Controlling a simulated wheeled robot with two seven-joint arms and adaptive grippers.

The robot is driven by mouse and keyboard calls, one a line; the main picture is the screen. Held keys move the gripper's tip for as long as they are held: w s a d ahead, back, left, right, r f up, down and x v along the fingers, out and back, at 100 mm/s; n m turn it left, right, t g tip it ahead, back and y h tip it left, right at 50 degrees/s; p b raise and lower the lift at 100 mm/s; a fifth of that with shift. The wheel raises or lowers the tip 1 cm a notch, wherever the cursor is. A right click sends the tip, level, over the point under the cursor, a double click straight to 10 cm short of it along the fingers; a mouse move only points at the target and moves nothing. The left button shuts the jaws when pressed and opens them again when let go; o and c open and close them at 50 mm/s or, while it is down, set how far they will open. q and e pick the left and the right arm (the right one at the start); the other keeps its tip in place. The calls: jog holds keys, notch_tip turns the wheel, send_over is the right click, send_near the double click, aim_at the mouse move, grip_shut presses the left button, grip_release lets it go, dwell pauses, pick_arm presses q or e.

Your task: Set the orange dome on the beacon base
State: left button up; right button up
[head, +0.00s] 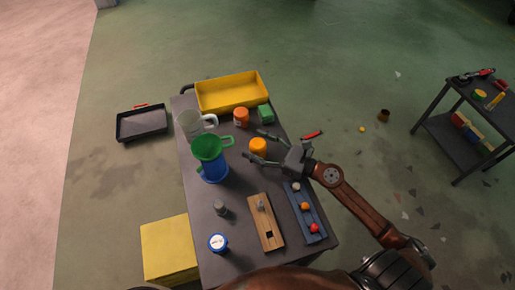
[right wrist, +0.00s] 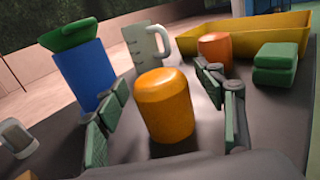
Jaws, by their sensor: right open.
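The orange dome (head: 258,147), a short cylinder with a rounded top, stands upright on the dark table. My right gripper (head: 256,145) is open, with one finger on each side of the dome. In the right wrist view the dome (right wrist: 165,105) stands between the spread green-padded fingers (right wrist: 162,100), with gaps visible at both sides. I cannot tell for certain which thing is the beacon base. A small grey cylinder (head: 221,208) and a blue round piece with a white top (head: 217,242) stand at the near left of the table. My left gripper is not in view.
A blue jug with green funnel (head: 210,160), clear pitcher (head: 192,124), orange jar (head: 241,117), green block (head: 265,114) and yellow tray (head: 232,106) stand nearby. A wooden board (head: 265,222) and blue ball rack (head: 302,215) lie in front.

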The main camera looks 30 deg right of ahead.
aim_at(257, 142)
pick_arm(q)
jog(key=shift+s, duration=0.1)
pick_arm(e)
jog(key=c, duration=1.4)
jog(key=shift+r, duration=0.15)
